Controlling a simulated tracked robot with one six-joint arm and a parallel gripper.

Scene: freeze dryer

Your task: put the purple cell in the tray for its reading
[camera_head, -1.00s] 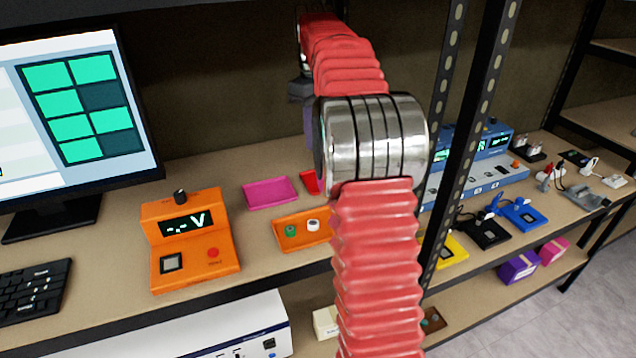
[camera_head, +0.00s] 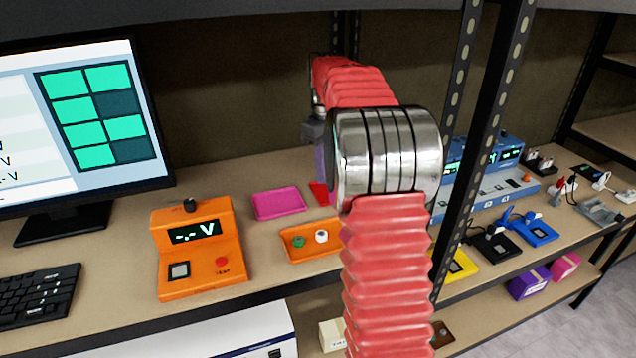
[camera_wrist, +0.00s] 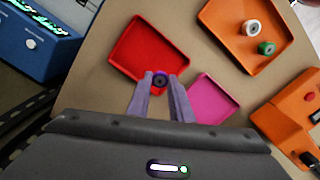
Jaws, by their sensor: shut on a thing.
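My gripper (camera_wrist: 160,88) is shut on the purple cell (camera_wrist: 160,78), which shows as a purple ring with a dark centre between the fingertips in the wrist view. It is over the near edge of the red tray (camera_wrist: 138,45); its height above the tray is hard to tell. A pink tray (camera_wrist: 215,97) lies beside it to the right. An orange tray (camera_wrist: 232,42) holds a white cell (camera_wrist: 251,28) and a green cell (camera_wrist: 266,47). In the head view my arm hides most of the red tray (camera_head: 320,193) and the cell.
A blue instrument (camera_wrist: 35,40) is left in the wrist view. A shelf post (camera_head: 480,150) rises right of my arm.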

